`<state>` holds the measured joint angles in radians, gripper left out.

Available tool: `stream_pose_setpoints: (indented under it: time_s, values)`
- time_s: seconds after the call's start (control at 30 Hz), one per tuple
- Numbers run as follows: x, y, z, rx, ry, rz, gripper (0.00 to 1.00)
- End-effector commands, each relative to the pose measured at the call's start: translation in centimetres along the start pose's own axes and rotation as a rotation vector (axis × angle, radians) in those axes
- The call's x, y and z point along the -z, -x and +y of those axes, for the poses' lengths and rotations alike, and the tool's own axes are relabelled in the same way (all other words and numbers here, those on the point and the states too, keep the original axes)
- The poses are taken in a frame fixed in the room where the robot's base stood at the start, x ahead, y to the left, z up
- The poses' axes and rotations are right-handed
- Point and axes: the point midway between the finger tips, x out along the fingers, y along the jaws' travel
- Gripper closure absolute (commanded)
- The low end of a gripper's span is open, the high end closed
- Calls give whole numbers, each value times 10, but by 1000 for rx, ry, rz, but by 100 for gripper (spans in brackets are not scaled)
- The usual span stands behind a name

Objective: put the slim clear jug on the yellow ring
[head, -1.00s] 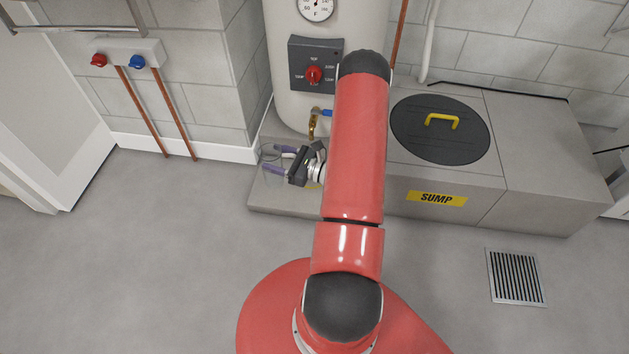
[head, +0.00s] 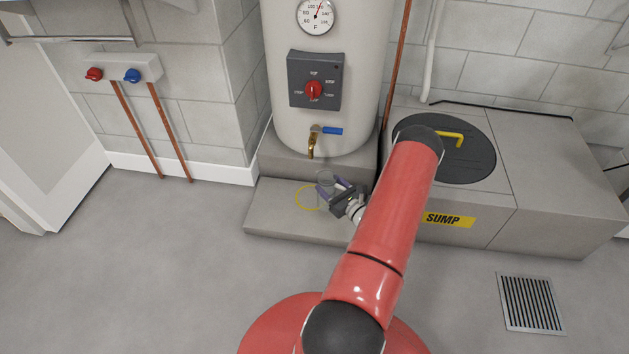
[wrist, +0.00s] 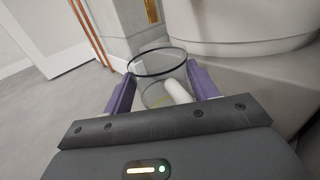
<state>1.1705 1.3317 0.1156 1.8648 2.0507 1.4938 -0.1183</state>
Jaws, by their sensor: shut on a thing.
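The slim clear jug (wrist: 158,62) is between the two purple fingers of my gripper (wrist: 155,88) in the wrist view, its round dark rim toward the camera. In the head view my gripper (head: 335,186) is shut on the jug (head: 324,181), which is faint and hard to make out. The yellow ring (head: 298,197) lies on the low grey step below the tap. The jug and gripper are at the ring's right side in the head view. A yellow trace shows through the jug in the wrist view. I cannot tell the jug's height above the step.
The grey step (head: 270,215) is bare to the left of the ring. A brass tap (head: 311,146) with a blue lever juts from the white tank (head: 285,85) just behind. The sump box (head: 540,200) stands to the right. The floor in front is clear.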

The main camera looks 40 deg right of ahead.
Motion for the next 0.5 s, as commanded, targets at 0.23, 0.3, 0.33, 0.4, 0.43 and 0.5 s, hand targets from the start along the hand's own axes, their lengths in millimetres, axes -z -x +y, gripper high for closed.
stream_pose_setpoints:
  time_s: [0.23, 0.3, 0.33, 0.4, 0.43, 0.5]
  values:
    - [0, -64, 1, -3, 2, -4, 87]
    - [0, -74, 1, -2, 1, -2, 87]
    - [0, -78, 1, -2, 2, -2, 87]
    - [0, -83, 0, -1, 1, -2, 87]
    - [0, -84, 0, 0, 1, -1, 87]
    - [3, -85, 0, 1, -1, 0, 87]
